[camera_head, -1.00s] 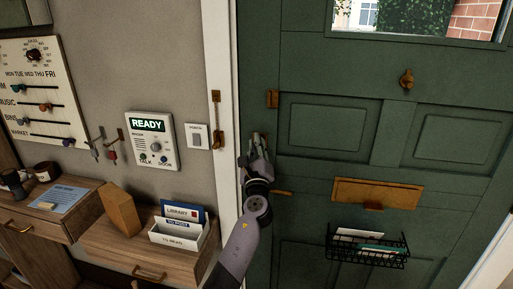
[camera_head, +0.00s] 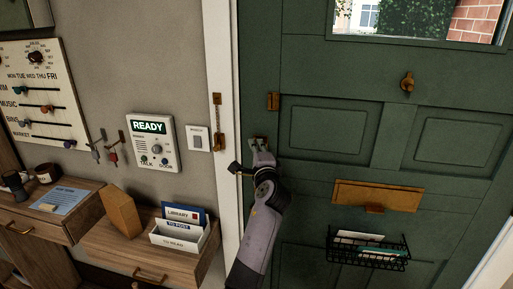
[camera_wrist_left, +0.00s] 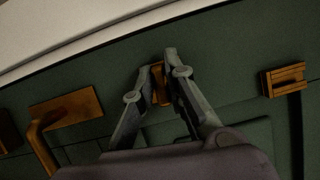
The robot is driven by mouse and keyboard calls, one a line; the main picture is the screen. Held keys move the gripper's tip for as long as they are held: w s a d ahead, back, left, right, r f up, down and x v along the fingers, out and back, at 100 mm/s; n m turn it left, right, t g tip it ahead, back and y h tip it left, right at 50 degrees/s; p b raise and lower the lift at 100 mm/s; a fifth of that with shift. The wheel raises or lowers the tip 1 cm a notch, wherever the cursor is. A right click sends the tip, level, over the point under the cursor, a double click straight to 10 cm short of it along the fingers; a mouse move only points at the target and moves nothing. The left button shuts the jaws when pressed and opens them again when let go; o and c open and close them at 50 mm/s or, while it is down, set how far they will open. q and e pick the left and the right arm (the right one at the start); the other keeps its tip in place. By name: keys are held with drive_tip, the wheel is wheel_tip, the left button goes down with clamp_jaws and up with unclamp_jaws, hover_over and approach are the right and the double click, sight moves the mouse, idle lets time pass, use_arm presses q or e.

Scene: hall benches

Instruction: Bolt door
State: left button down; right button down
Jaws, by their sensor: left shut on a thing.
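The green door (camera_head: 330,170) fills the right of the head view and looks closed against its white frame (camera_head: 226,130). My left gripper (camera_head: 259,142) is at the door's left edge, below a brass bracket (camera_head: 273,101). In the left wrist view, my left gripper (camera_wrist_left: 164,68) has its two fingers on either side of a small brass bolt piece (camera_wrist_left: 159,84) on the door and is shut on it. The fingers hide part of this piece. A brass lever handle (camera_wrist_left: 64,112) shows left of it. My right gripper is not in view.
A brass door chain (camera_head: 217,125) hangs on the frame. A brass mail flap (camera_head: 378,195) and a black wire basket (camera_head: 367,248) are on the door. A wooden shelf with a letter holder (camera_head: 180,238) stands at lower left, close to my arm.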

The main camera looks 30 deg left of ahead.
use_arm(q)
drive_tip(key=shift+f+n, duration=0.1)
drive_tip(key=shift+n, duration=0.5)
drive_tip(key=c, duration=1.6)
unclamp_jaws()
